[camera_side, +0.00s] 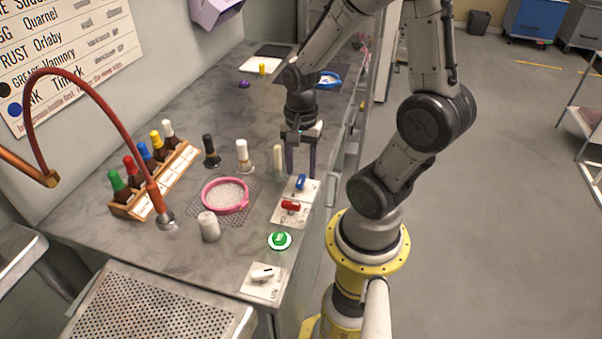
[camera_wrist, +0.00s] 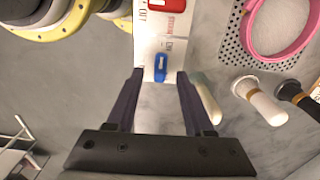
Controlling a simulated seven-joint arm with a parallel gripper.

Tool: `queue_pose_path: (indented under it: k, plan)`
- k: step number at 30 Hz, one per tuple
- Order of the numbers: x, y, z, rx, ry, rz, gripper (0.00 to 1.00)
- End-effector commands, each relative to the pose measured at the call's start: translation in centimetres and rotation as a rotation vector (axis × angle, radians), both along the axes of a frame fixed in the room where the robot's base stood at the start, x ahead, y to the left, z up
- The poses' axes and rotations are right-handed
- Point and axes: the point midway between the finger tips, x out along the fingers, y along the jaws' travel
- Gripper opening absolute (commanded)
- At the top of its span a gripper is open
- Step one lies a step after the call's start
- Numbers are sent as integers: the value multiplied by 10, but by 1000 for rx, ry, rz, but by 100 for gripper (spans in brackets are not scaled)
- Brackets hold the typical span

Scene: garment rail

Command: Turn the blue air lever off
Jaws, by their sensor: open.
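The blue air lever (camera_side: 301,182) sits on a white labelled plate (camera_side: 312,189) near the right edge of the grey bench. In the wrist view the blue lever (camera_wrist: 160,67) lies just beyond and between my fingertips, on its white plate with printed lettering. My gripper (camera_side: 300,172) points down just behind the lever in the side view, its two dark fingers apart and empty. I cannot tell whether the fingertips touch the lever.
A red lever (camera_side: 290,206) is on the plate in front of the blue one. A green button (camera_side: 280,240) and a white switch (camera_side: 262,273) stand nearer.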

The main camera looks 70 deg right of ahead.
Motion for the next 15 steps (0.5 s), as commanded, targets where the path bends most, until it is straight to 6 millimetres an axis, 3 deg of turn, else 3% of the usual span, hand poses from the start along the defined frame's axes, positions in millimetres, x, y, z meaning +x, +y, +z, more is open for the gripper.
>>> queue_pose_path:
  k: [6,15]
  plan:
    - [0,0,-21,1,2,0,52]
    - [0,0,-25,0,-1,0,52]
